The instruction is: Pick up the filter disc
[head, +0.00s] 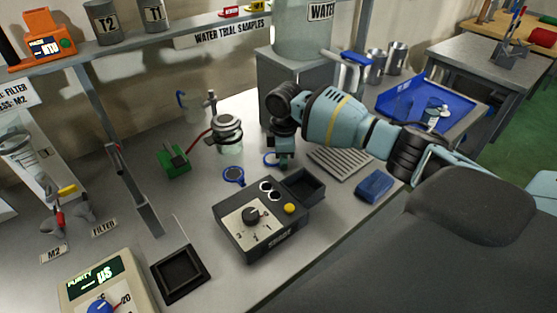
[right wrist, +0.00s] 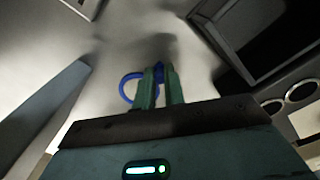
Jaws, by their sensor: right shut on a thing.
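A blue-rimmed filter disc (head: 266,157) with a pale middle is beside the fingertips of my right gripper (head: 281,164) over the bench, behind the control box. In the right wrist view its ring (right wrist: 122,90) shows left of the fingers. My right gripper (right wrist: 160,88) is shut on a small blue part of it between the fingertips. I cannot tell whether the disc still touches the bench. A second blue-rimmed disc (head: 234,176), with a darker middle, lies on the bench to the left. My left gripper is not in view.
The control box (head: 245,222) with a yellow button stands in front of the gripper. A glass vessel with a metal clamp (head: 228,128) and a green block (head: 175,161) are to the left. A slotted plate (head: 341,163) and blue sponge (head: 375,186) lie to the right.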

